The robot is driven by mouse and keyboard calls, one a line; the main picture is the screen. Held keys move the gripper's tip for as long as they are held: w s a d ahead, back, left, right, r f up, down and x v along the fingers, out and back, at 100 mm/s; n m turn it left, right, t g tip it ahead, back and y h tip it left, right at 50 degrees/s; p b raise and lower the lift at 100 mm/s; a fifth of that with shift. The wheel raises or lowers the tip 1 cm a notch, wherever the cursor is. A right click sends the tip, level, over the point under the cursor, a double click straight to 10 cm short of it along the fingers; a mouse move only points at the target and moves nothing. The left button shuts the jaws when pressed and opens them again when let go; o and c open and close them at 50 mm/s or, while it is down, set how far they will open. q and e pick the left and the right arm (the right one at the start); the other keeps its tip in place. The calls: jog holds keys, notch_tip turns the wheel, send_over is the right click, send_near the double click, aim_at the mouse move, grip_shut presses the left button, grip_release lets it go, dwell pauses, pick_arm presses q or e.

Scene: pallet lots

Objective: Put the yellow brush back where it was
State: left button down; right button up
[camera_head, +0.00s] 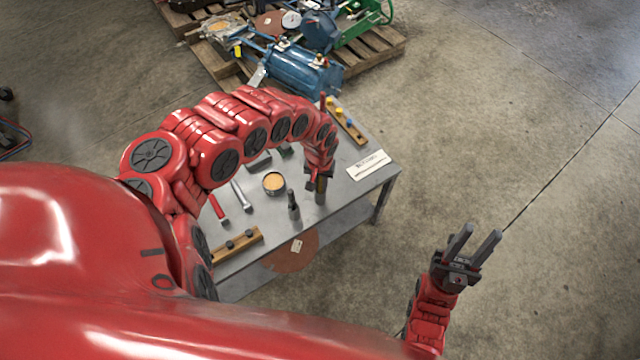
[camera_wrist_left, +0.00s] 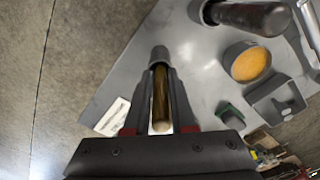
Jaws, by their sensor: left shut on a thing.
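My left gripper (camera_head: 319,175) is over the right part of the grey table (camera_head: 340,204). It is shut on a slim thing with a yellowish-brown body, which I take for the yellow brush (camera_head: 320,188). In the left wrist view the yellow brush (camera_wrist_left: 160,95) lies between the fingers, with a dark grey end beyond the tips. I cannot tell whether it touches the table. A wooden rack (camera_head: 357,136) at the back holds small yellow and blue pieces, with a red one near its far end. My right gripper (camera_head: 473,246) is open and empty, off the table to the right.
A dark upright thing (camera_head: 293,207) stands close left of the held brush. A tin with orange contents (camera_head: 274,183), a red-handled tool (camera_head: 218,208), a wrench (camera_head: 241,196) and a second rack (camera_head: 237,246) lie further left. A white sign (camera_head: 368,164) is right.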

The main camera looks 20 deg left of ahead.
pick_arm(q)
jog(key=c, duration=0.7)
grip_release()
jog(key=shift+c, duration=0.2)
